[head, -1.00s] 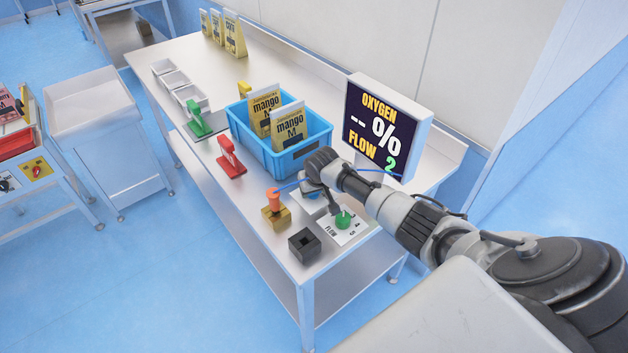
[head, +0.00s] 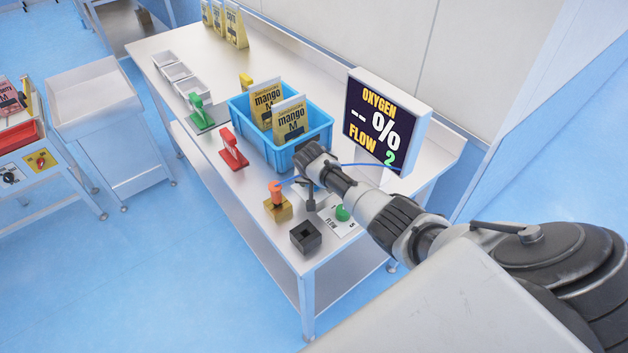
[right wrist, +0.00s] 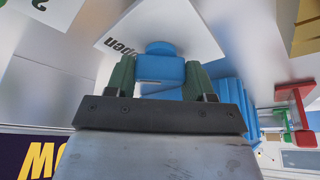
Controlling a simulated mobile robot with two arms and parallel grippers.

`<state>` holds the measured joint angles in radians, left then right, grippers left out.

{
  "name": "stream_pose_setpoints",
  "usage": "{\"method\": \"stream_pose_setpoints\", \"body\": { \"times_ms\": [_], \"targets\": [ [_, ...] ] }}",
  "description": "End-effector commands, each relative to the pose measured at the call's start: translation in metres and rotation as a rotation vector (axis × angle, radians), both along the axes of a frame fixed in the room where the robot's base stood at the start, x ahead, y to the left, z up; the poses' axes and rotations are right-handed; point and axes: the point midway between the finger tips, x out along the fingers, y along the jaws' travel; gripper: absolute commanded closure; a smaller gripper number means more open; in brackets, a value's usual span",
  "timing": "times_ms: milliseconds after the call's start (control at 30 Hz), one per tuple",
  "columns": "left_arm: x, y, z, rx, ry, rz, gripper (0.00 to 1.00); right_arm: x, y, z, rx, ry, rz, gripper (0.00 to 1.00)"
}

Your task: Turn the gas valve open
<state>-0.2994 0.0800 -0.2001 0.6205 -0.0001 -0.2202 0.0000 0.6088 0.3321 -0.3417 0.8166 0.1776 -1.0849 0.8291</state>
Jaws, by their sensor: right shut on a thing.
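The gas valve shows in the right wrist view as a blue handle (right wrist: 160,68) on a white plate (right wrist: 190,14). The plate carries dark lettering that reads "open". My right gripper (right wrist: 160,72) is shut on the blue handle, with one green finger on each side of it. In the head view the right gripper (head: 310,202) points down at the bench's near end, between the orange-topped brass fitting and the green flow knob. My wrist hides most of the valve there. My left gripper is not in view.
A green flow knob (head: 342,213) sits close to the right gripper. Around it stand a black block (head: 306,237), a brass fitting (head: 278,208) with a blue hose, a blue crate (head: 292,152) of mango pouches, and a display (head: 385,125) reading flow 2 and no oxygen figure.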

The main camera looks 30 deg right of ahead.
Motion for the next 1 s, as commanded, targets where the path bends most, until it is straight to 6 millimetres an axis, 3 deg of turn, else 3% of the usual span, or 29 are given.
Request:
{"method": "stream_pose_setpoints", "body": {
  "times_ms": [267, 300, 467, 767, 1000],
  "targets": [
    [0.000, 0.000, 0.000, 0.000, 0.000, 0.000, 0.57, 0.001, -0.001, 0.001, 0.001, -0.002, -0.003, 0.71],
    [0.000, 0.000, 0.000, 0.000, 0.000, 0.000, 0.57, 0.001, -0.001, 0.001, 0.001, -0.002, -0.003, 0.44],
    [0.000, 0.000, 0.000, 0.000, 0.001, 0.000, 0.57, 0.000, -0.001, 0.001, 0.001, -0.002, -0.002, 0.21],
    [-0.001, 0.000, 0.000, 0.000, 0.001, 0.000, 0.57, 0.000, 0.000, 0.002, 0.001, -0.002, -0.001, 0.21],
    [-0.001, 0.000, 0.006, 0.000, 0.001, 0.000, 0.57, -0.007, 0.005, 0.025, 0.000, -0.003, 0.000, 0.21]
  ]
}}
